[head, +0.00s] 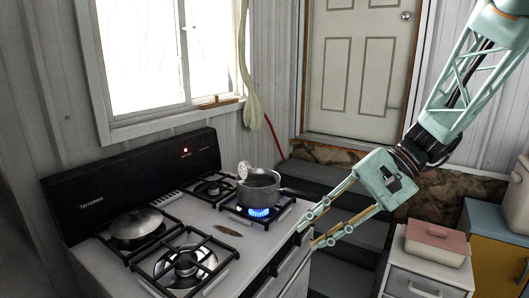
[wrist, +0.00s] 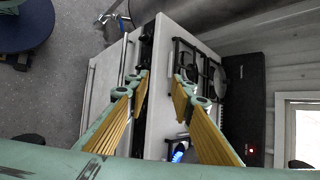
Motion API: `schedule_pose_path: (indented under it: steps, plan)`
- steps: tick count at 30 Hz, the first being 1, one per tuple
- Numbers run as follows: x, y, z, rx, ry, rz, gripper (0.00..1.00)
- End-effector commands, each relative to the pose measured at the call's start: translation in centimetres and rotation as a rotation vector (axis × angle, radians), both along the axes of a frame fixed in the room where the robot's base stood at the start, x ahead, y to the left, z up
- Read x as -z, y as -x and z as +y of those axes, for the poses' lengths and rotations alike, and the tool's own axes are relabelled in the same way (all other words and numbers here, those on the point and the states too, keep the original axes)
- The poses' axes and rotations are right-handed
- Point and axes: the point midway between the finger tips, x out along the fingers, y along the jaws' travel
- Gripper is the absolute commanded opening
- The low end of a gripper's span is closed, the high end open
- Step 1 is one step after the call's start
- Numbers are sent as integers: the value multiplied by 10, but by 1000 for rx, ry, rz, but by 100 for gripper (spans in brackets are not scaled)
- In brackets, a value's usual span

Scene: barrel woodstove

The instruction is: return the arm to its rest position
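My gripper (head: 311,235) hangs in front of the right front edge of the stove, at the end of my arm reaching in from the upper right. In the wrist view its two fingers (wrist: 161,78) stand apart with nothing between them. The white stove (head: 205,240) with a black back panel fills the lower left of the head view. The flame also shows in the wrist view (wrist: 179,152), close to the right finger.
A lidded pan (head: 135,226) sits on the left burner. Dark steps (head: 345,210) lead up to a door (head: 358,58) behind the gripper. A pink lidded dish (head: 436,240) stands on a white drawer unit (head: 415,285) at right. A yellow cabinet (head: 498,258) is beside it.

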Motion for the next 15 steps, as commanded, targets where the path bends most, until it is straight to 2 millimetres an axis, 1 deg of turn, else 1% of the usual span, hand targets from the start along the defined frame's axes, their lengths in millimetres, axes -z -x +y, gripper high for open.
schedule_pose_path:
  steps: [1,15]
  plan:
    - [-4,8,2,-12,17,-7,22]
    - [-25,72,1,-92,183,-68,22]
